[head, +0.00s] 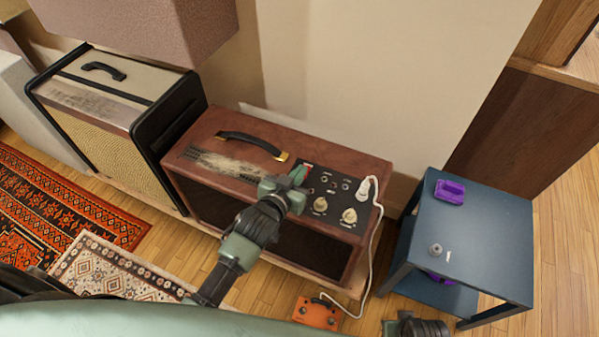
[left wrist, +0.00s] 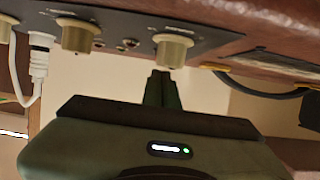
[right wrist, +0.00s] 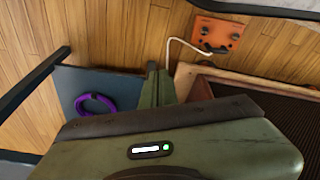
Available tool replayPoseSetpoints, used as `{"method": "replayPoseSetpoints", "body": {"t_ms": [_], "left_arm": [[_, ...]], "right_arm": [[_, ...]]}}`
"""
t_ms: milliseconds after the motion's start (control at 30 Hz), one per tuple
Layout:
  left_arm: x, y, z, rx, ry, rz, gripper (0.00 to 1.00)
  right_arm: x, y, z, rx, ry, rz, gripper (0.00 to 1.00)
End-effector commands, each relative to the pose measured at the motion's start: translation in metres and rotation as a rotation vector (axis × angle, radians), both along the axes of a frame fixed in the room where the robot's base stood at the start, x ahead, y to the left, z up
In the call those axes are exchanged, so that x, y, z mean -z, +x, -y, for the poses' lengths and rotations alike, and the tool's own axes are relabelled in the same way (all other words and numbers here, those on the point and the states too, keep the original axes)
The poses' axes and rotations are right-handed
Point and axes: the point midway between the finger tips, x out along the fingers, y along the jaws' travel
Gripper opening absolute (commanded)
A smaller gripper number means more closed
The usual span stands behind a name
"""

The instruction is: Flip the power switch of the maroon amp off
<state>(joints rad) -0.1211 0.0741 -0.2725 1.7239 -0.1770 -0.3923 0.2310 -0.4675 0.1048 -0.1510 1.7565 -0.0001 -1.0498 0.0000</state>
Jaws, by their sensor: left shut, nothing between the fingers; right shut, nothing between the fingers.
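The maroon amp (head: 222,130) stands against the wall, with a black control panel (head: 328,187) on its sloped top front. A small red piece that looks like the power switch (head: 308,167) sits at the panel's upper left, right by my left gripper (head: 300,175). My left gripper is shut and empty, at the panel's left end; I cannot tell whether it touches the switch. In the left wrist view its fingertips (left wrist: 162,76) are near a cream knob (left wrist: 172,48), and the switch cannot be made out. My right gripper (right wrist: 156,72) is shut and empty, away from the amp.
A white plug (head: 365,188) and cable hang at the panel's right. A blue side table (head: 480,225) with a purple object (head: 450,191) stands right of the amp. An orange pedal (head: 316,313) lies on the floor. A cream amp (head: 100,110) stands left.

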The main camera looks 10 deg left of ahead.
Motion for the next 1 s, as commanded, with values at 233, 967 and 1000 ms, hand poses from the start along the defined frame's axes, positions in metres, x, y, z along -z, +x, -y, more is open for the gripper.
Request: {"method": "replayPoseSetpoints", "body": {"t_ms": [233,967,1000], "left_arm": [[0.000,0.000,0.000,0.000,0.000,0.000,0.00],[-0.028,-0.072,-0.014,0.000,0.001,0.000,0.00],[-0.028,-0.072,-0.014,0.000,0.001,0.000,0.00]], "right_arm": [[-0.001,0.002,0.000,0.000,0.000,0.002,0.00],[0.052,-0.029,0.003,-0.006,-0.003,-0.036,0.00],[0.052,-0.029,0.003,-0.006,-0.003,-0.036,0.00]]}}
